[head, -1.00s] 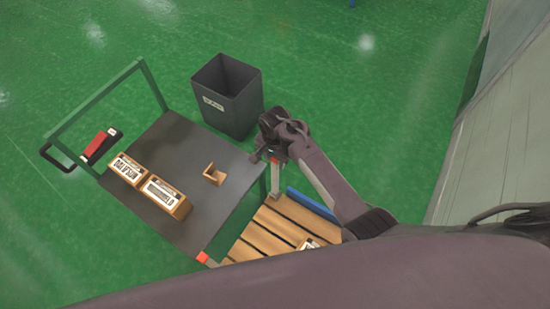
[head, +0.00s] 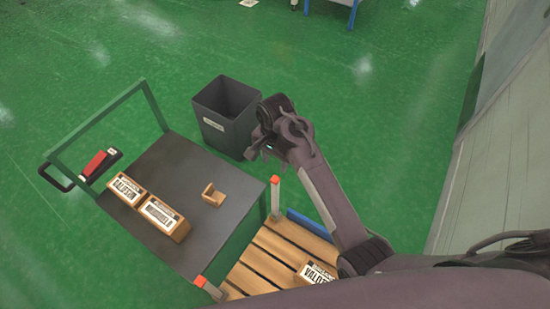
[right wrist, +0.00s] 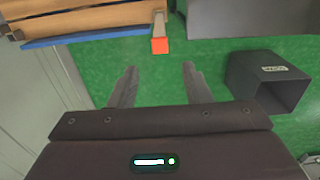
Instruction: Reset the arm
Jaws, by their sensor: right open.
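My right arm reaches in from the lower right in the head view. Its gripper (head: 262,148) hangs in the air beside the dark bin and beyond the cart's right edge. In the right wrist view the right gripper (right wrist: 160,75) has its two fingers spread apart, with only green floor between them, so it is open and empty. An orange-tipped post (right wrist: 159,46) shows just past the fingertips in that view. My left gripper does not show in the head view.
A wooden pallet (head: 262,262) with a labelled box (head: 318,273) lies in front. Green floor is clear at right.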

